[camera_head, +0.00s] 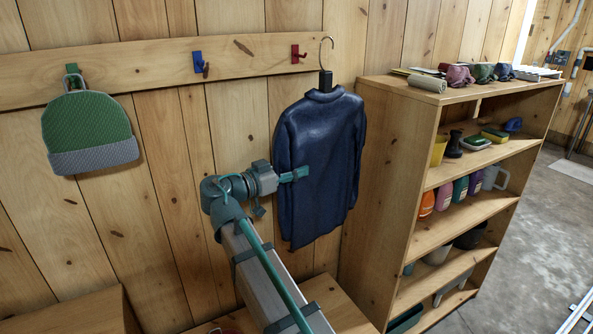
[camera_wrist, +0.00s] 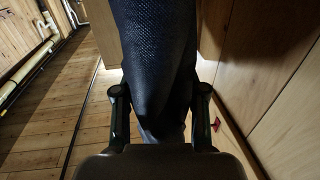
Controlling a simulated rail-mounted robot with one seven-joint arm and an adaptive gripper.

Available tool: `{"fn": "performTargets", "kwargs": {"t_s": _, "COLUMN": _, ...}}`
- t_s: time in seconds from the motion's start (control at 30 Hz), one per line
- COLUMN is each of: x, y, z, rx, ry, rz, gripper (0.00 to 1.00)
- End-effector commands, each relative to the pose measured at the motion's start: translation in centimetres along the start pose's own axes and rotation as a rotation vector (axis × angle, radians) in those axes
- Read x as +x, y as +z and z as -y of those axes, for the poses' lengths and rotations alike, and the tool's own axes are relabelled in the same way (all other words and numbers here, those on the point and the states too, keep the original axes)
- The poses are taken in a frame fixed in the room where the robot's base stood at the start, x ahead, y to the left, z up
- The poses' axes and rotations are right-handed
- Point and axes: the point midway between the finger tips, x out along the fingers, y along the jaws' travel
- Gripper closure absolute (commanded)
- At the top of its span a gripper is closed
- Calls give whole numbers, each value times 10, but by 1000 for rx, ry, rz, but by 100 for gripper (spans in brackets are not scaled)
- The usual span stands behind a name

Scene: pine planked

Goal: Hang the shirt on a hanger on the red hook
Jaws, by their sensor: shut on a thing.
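The dark blue shirt (camera_head: 325,150) hangs from a hanger (camera_head: 328,45) with a thin curved metal hook and a dark neck piece. My gripper (camera_head: 300,173) is shut on the shirt at its left side, about mid-height. In the wrist view the shirt's cloth (camera_wrist: 158,50) runs between the two fingers and fills the middle. The red hook (camera_head: 298,54) is on the wooden rail, left of the hanger's top. The hanger's metal hook appears apart from it, to the right and slightly higher. Depth between them is hard to tell.
A blue hook (camera_head: 200,64) and a green hook (camera_head: 73,77) are also on the rail (camera_head: 140,68). A green and grey beanie (camera_head: 88,132) hangs from the green one. A wooden shelf unit (camera_head: 400,150) with bottles and folded cloths stands close to the shirt's right.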

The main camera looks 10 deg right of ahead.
Motion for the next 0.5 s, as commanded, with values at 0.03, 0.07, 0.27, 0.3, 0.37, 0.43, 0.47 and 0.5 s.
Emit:
{"fn": "performTargets", "kwargs": {"t_s": 0.03, "x": 1, "y": -1, "z": 4, "rx": 0, "ry": 0, "rz": -2, "gripper": 100}}
{"fn": "performTargets", "kwargs": {"t_s": 0.07, "x": 1, "y": -1, "z": 6, "rx": -1, "ry": 0, "rz": -2, "gripper": 100}}
{"fn": "performTargets", "kwargs": {"t_s": 0.27, "x": 2, "y": -1, "z": 17, "rx": -1, "ry": 0, "rz": -2, "gripper": 100}}
{"fn": "performTargets", "kwargs": {"t_s": 0.3, "x": 3, "y": -1, "z": 19, "rx": -1, "ry": 0, "rz": -2, "gripper": 100}}
{"fn": "performTargets", "kwargs": {"t_s": 0.37, "x": 3, "y": -1, "z": 22, "rx": -1, "ry": 0, "rz": -2, "gripper": 100}}
{"fn": "performTargets", "kwargs": {"t_s": 0.43, "x": 4, "y": -1, "z": 26, "rx": 0, "ry": 0, "rz": -2, "gripper": 100}}
{"fn": "performTargets", "kwargs": {"t_s": 0.47, "x": 4, "y": -1, "z": 27, "rx": 0, "ry": 0, "rz": -2, "gripper": 100}}
{"fn": "performTargets", "kwargs": {"t_s": 0.5, "x": 4, "y": -1, "z": 29, "rx": 0, "ry": 0, "rz": -2, "gripper": 100}}
